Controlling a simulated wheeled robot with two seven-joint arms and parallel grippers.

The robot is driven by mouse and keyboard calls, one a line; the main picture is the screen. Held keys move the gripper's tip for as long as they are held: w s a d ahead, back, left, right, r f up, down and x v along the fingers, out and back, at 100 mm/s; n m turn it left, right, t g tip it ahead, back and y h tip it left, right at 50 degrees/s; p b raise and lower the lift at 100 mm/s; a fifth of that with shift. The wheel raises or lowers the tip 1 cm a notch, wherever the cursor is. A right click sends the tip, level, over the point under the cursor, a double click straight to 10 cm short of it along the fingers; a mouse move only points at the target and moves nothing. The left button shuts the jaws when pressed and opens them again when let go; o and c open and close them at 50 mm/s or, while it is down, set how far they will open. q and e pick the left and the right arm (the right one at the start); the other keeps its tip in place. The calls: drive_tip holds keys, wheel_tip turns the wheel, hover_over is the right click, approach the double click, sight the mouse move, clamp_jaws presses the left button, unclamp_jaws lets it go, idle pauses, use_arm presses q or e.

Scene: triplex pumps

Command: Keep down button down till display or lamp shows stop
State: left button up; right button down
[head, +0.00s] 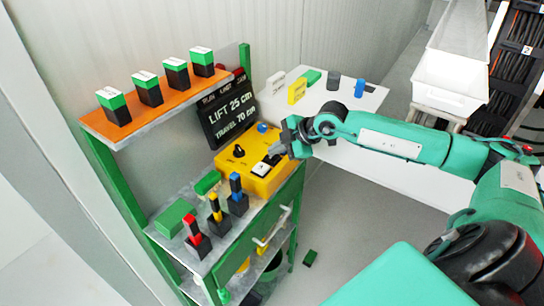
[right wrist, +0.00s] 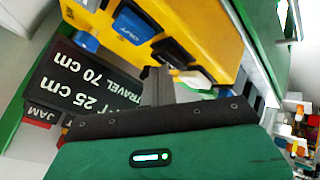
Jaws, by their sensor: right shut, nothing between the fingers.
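The yellow control box (head: 262,176) sits on the green bench's top, with a black knob (head: 239,151), a blue button (head: 262,128) and a white button (head: 261,168). The black display (head: 228,108) behind it reads "LIFT 25 cm" and "TRAVEL 70 cm". Which button is down is not readable. My left gripper is not in view.
Red, yellow and blue-handled levers (head: 216,207) stand in front of the box. An orange shelf (head: 150,108) with several green-and-black blocks is above left. A white table (head: 350,98) with small blocks and cylinders is behind my right arm. Floor to the right is mostly clear.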

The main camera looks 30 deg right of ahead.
sight(276, 157)
drive_tip(key=shift+f, duration=0.4)
drive_tip(key=shift+r, duration=0.1)
idle(2.4)
drive_tip(key=shift+r, duration=0.9)
drive_tip(key=shift+r+p, duration=0.1)
drive_tip(key=shift+p, duration=0.2)
drive_tip(key=shift+r+p, duration=1.25)
drive_tip(key=shift+r, duration=1.2)
drive_tip(key=shift+f, duration=0.1)
